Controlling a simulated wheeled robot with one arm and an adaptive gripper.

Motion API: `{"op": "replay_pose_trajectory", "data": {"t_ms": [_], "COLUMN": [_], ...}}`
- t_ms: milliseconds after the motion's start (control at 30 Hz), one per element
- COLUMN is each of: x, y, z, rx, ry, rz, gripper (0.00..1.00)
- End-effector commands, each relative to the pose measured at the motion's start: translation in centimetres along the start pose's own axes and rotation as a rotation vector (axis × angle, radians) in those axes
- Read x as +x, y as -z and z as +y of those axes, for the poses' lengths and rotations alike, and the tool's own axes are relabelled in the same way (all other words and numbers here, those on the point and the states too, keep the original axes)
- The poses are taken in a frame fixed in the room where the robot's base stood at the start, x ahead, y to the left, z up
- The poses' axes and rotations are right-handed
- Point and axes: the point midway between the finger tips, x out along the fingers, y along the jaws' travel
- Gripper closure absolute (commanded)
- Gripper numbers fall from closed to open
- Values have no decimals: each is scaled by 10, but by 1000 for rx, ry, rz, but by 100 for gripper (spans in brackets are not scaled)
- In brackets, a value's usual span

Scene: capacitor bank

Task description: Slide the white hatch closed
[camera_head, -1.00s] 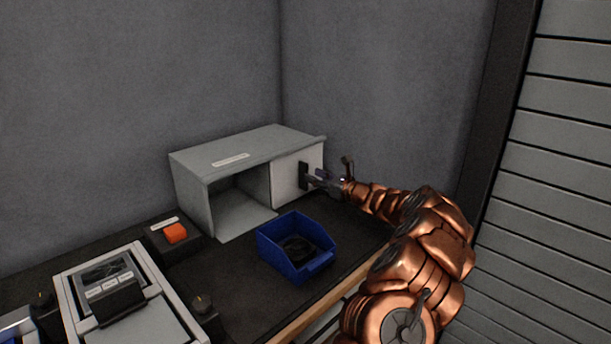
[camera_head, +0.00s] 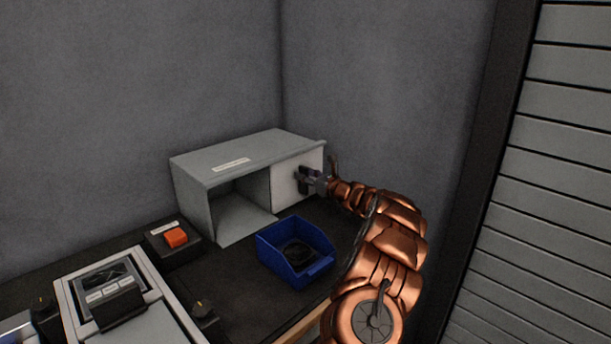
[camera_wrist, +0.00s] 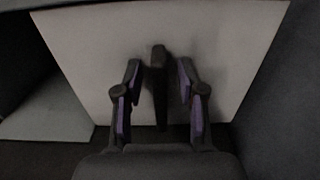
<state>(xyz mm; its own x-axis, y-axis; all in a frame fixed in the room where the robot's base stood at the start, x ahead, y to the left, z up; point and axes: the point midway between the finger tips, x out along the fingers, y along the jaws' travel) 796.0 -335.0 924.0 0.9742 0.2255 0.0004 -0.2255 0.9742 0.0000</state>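The white hatch (camera_head: 286,188) covers the right part of the grey cabinet's front; the left part is an open cavity. The hatch also fills much of the wrist view (camera_wrist: 225,40). A dark upright handle (camera_wrist: 158,85) stands on the hatch. My gripper (camera_wrist: 158,78) is open, with one purple-padded finger on each side of the handle and a gap visible on both sides. In the head view my gripper (camera_head: 308,180) is at the handle, on the right side of the cabinet front.
The grey cabinet (camera_head: 245,150) stands in the corner against the walls. A blue bin (camera_head: 318,268) with something dark inside sits in front of it. An orange button (camera_head: 176,237) on a dark box is to the left. A device with a screen (camera_head: 105,280) is at lower left.

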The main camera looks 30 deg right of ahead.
Motion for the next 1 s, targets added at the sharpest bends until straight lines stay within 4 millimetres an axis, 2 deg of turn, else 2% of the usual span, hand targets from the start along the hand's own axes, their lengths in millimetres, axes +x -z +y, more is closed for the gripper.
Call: {"op": "replay_pose_trajectory", "data": {"t_ms": [267,667,1000], "x": [1,1,1], "y": [0,0,1], "z": [0,0,0], "rx": [0,0,0], "ry": [-1,-1,-1], "rz": [0,1,1], "gripper": [60,100,100]}}
